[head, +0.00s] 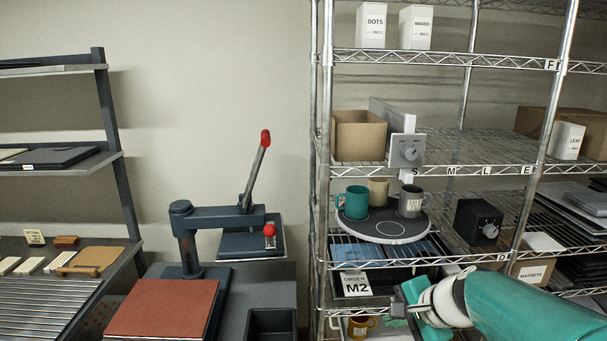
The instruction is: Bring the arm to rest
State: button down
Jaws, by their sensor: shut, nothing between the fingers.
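My gripper (398,303) is at the lower right in the head view, at the end of my teal and white arm. It is shut and I see nothing held in it. It is in front of the lower part of the wire shelf rack, close to the bin marked M2. The arm reaches in from the lower right corner and hides part of the lower shelves.
The wire rack (327,150) holds a round turntable (381,236) with a teal mug (355,203), a beige mug (378,190) and a grey mug (410,205). A heat press (218,222) with a raised, red-tipped lever stands left. A mustard mug (360,327) sits low.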

jog(key=s+a+r+n+h, duration=0.1)
jog(key=s+n+h, duration=0.1)
jog(key=s+n, duration=0.4)
jog(key=s+a+r+n+h, duration=0.1)
jog(key=s+n+h, duration=0.1)
jog(key=s+n, duration=0.4)
jog(key=s, duration=0.4)
jog(key=shift+s+r+n+g+h, duration=0.25)
jog(key=shift+s+n+g+h, duration=0.15)
dwell(0.5)
